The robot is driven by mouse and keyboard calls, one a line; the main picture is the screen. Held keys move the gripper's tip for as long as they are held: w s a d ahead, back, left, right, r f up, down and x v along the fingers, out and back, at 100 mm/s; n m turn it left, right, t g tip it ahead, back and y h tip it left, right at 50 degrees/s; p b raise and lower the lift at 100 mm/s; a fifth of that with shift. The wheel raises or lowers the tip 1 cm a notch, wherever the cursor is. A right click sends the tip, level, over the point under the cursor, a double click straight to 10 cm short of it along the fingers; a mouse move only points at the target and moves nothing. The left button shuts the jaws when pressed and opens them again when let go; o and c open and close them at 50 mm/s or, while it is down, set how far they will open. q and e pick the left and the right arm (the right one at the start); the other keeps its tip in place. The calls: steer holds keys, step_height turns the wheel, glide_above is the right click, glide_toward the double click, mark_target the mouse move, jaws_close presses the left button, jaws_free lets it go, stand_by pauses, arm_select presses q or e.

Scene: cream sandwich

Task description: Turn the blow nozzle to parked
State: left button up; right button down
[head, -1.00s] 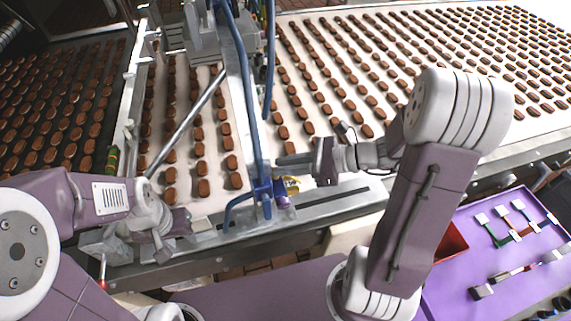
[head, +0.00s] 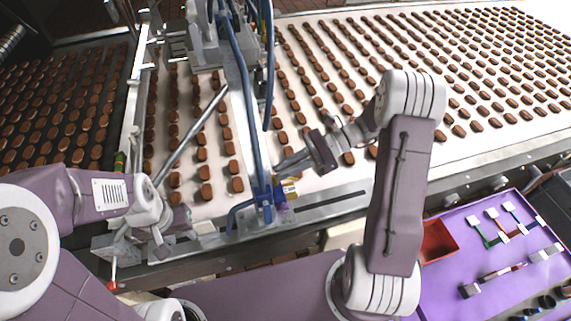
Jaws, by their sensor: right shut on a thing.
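I take the blue pipe fitting with a yellow label (head: 265,200) at the near edge of the white belt to be the blow nozzle. A blue upright pipe runs up from it. My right gripper (head: 284,165) is shut, its fingertips at the blue pipe just above the fitting. The exact grip is too small to see clearly. My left gripper (head: 190,228) is low by the near rail, left of the fitting and apart from it. Its jaw opening cannot be made out.
Rows of brown biscuits lie on the white belt (head: 400,75) and on a dark belt (head: 60,110) at left. A slanted metal rod (head: 190,138) stands between my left arm and the blue pipe. A purple table (head: 450,290) at lower right holds a red bin (head: 437,242) and several tools.

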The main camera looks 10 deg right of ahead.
steer(key=shift+w+a+f+n+g+h+p, duration=0.1)
steer(key=shift+w+n+g+h+p, duration=0.2)
steer(key=shift+n+g+h, duration=0.75)
steer(key=shift+w+a+n+g+h+p, duration=0.15)
steer(key=shift+w+n+g+h+p, duration=0.15)
steer(key=shift+n+g, duration=1.45)
steer(key=shift+w+a+f+n+g+h+p, duration=0.1)
steer(key=shift+w+n+g+h+p, duration=0.2)
steer(key=shift+n+g+h, duration=0.75)
steer(key=shift+n+g, duration=0.35)
steer(key=shift+g, duration=0.3)
steer(key=c, duration=1.6)
jaws_free()
steer(key=shift+o, duration=0.2)
steer(key=shift+s+a+r, duration=0.1)
steer(key=shift+a+r, duration=0.05)
steer(key=shift+y, duration=0.3)
